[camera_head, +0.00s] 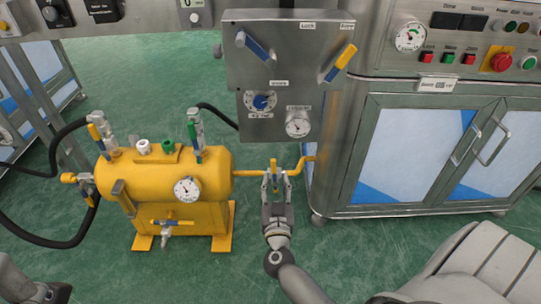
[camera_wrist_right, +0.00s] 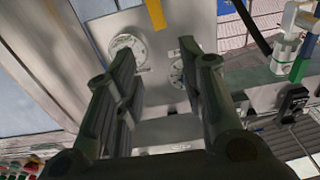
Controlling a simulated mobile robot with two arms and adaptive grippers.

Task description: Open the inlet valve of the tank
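The yellow tank (camera_head: 155,180) stands on the floor left of centre in the head view. A yellow pipe (camera_head: 248,172) runs from its right end towards the steel panel. A small valve with an upright yellow handle (camera_head: 273,163) sits on this pipe. My right gripper (camera_head: 275,178) is at this valve, with its fingers apart and the handle appearing between or just behind their tips; contact cannot be told. The wrist view shows the right gripper (camera_wrist_right: 165,95) open with nothing clasped. My left gripper (camera_head: 52,292) shows only partly at the bottom left, its fingers unclear.
The steel panel (camera_head: 290,75) with handles, a knob and a gauge (camera_head: 298,123) hangs above the pipe. A cabinet (camera_head: 430,155) stands at right. Other valves, including a green-handled one (camera_head: 192,137), and a gauge (camera_head: 187,190) are on the tank. Black hoses (camera_head: 50,245) run at left.

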